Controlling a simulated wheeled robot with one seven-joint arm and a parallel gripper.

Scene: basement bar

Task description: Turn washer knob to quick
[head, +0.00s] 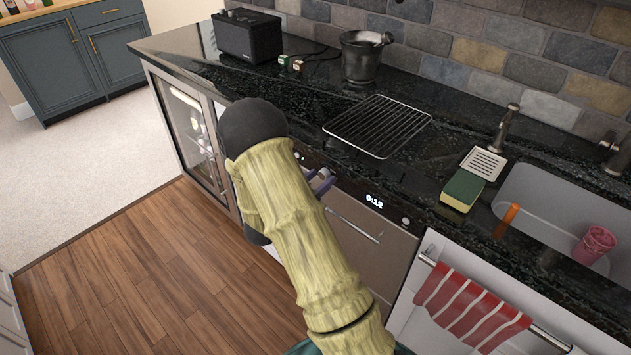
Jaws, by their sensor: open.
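The built-in appliance (372,262), apparently the washer, sits under the black counter with a metallic front and a handle. Its dark top strip carries a lit display (374,201) reading about 0:12. A small round spot (406,220) right of the display may be a knob; its setting is too small to read. My gripper (322,183) shows only partly, as purple fingers just past my arm, near the left part of the panel. It is open with nothing seen in it. My arm hides part of the panel and the appliance's left side. Whether the fingers touch the panel is unclear.
A glass-door cooler (188,135) stands left of the appliance. The counter holds a wire rack (377,125), a black speaker (247,35), a bucket (361,58) and a sponge (461,190). A striped towel (470,308) hangs at right. The wooden floor (130,270) at left is clear.

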